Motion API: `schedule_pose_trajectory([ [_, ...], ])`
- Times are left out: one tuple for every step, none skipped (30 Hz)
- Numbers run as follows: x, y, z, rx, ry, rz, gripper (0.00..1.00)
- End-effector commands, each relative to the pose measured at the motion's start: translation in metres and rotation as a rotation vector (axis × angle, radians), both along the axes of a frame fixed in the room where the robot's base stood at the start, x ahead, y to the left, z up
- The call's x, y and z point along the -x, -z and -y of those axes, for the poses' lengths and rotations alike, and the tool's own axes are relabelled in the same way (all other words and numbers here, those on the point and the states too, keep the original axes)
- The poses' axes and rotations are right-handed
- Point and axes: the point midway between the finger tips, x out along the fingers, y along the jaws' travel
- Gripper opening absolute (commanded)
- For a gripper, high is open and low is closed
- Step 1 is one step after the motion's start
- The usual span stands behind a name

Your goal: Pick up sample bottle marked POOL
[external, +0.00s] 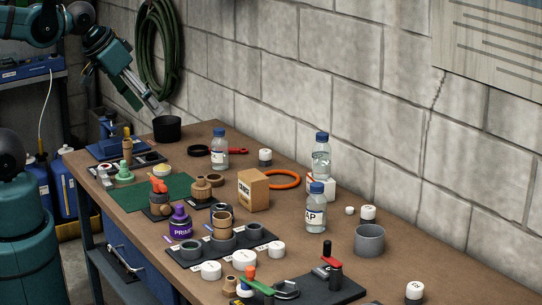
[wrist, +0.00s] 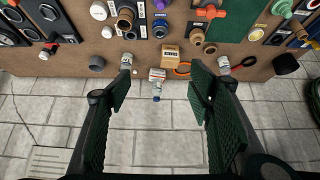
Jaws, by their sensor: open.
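Three clear sample bottles with blue caps stand on the bench. One (external: 219,153) is near the back left. One (external: 321,158) stands on a small white box (external: 321,186). One (external: 316,212) in front carries a label whose visible letters read "AP". I cannot read POOL on any of them. My gripper (external: 153,105) is above the bench's far left end, by a black cup, away from all the bottles. In the wrist view my gripper (wrist: 160,84) is open and empty; the raised bottle (wrist: 157,92) shows between its fingers, at a distance.
A cardboard box (external: 253,190), an orange ring (external: 282,179), a grey cup (external: 369,240) and the black cup (external: 167,129) stand around the bottles. Pipe fittings and trays crowd the front. A block wall runs behind the bench.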

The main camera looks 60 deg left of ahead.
Motion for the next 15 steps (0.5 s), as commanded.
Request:
schedule_pose_trajectory([
  [-0.002, -0.001, -0.001, 0.003, -0.005, -0.002, 0.52],
  [-0.003, -0.002, -0.001, 0.004, -0.009, -0.004, 0.52],
  [-0.006, -0.003, -0.002, 0.007, -0.016, -0.007, 0.52],
  [-0.008, -0.004, -0.003, 0.009, -0.022, -0.010, 0.52],
  [-0.010, -0.005, -0.004, 0.013, -0.028, -0.012, 0.52],
  [-0.013, -0.006, -0.006, 0.017, -0.038, -0.017, 0.52],
  [-0.016, -0.007, -0.007, 0.022, -0.046, -0.021, 0.52],
  [-0.019, -0.009, -0.008, 0.026, -0.055, -0.026, 0.52],
  [-0.023, -0.010, -0.010, 0.031, -0.068, -0.032, 0.52],
  [-0.027, -0.011, -0.011, 0.036, -0.078, -0.037, 0.52],
  [-0.031, -0.013, -0.013, 0.042, -0.089, -0.042, 0.52],
  [-0.036, -0.014, -0.015, 0.048, -0.103, -0.048, 0.52],
  [-0.040, -0.016, -0.017, 0.053, -0.116, -0.053, 0.52],
  [-0.044, -0.016, -0.019, 0.058, -0.128, -0.059, 0.52],
  [-0.049, -0.018, -0.021, 0.066, -0.144, -0.067, 0.52],
])
